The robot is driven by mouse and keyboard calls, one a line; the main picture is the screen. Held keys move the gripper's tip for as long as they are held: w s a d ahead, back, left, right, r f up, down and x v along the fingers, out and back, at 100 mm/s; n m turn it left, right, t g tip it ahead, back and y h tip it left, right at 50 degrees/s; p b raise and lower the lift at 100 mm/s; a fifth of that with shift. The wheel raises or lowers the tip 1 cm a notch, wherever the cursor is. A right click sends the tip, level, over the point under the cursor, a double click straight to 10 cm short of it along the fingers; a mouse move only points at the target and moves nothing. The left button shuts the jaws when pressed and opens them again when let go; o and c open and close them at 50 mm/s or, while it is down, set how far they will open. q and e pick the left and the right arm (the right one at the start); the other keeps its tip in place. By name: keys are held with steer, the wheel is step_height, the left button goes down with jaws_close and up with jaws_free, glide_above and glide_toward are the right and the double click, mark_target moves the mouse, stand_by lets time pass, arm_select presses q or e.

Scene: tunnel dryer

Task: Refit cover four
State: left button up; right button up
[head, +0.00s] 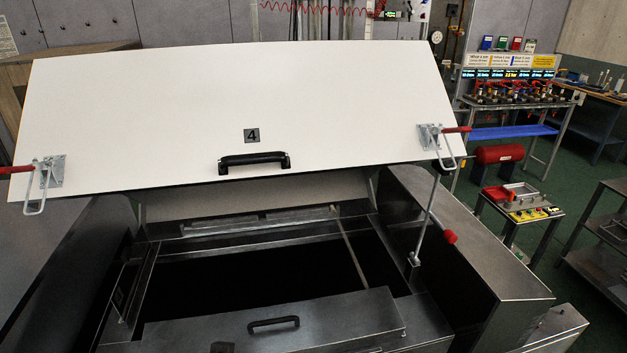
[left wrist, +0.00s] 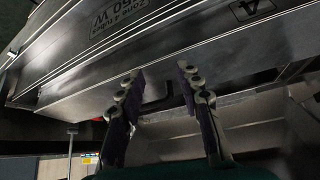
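The large white cover (head: 240,100), marked 4 on a small plate (head: 251,135), stands tilted up and open above a dark rectangular opening (head: 270,270). It has a black handle (head: 254,160) near its lower edge. Toggle clamps with red grips sit at its left (head: 48,178) and right (head: 437,140) corners. My left gripper (left wrist: 161,74) is open in the left wrist view, with two fingers apart and nothing seen held between them. Beyond it are a dark angled part (left wrist: 160,100), a metal face with upside-down lettering (left wrist: 125,20) and a 4 plate (left wrist: 252,8). No gripper shows in the head view.
A smaller metal panel (head: 330,320) with a black handle (head: 273,321) lies across the near edge of the opening. A small tool table (head: 520,205) and a valve bench (head: 510,90) stand farther right.

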arm_select(q)
step_height(320, 180, up, 8)
steer(key=f+n+g+p, duration=0.1)
steer(key=n+g+p, duration=0.5)
steer(key=n+p, duration=1.05)
glide_above(273, 320)
steer(key=b, duration=0.3)
steer(key=n, duration=0.3)
steer(key=shift+w+a+r, duration=0.15)
steer(key=shift+a+r, duration=0.1)
steer(key=shift+a, duration=0.05)
steer(key=shift+w+d+f+n+g+p, duration=0.2)
steer(key=shift+n+g+p, duration=0.2)
steer(key=shift+n, duration=0.45)
steer(key=f, duration=0.2)
steer(key=f+b, duration=0.1)
steer(key=f, duration=0.5)
steer(key=shift+s+d+f+b, duration=0.1)
steer(key=shift+s+b, duration=0.15)
steer(key=shift+b, duration=0.15)
jaws_close()
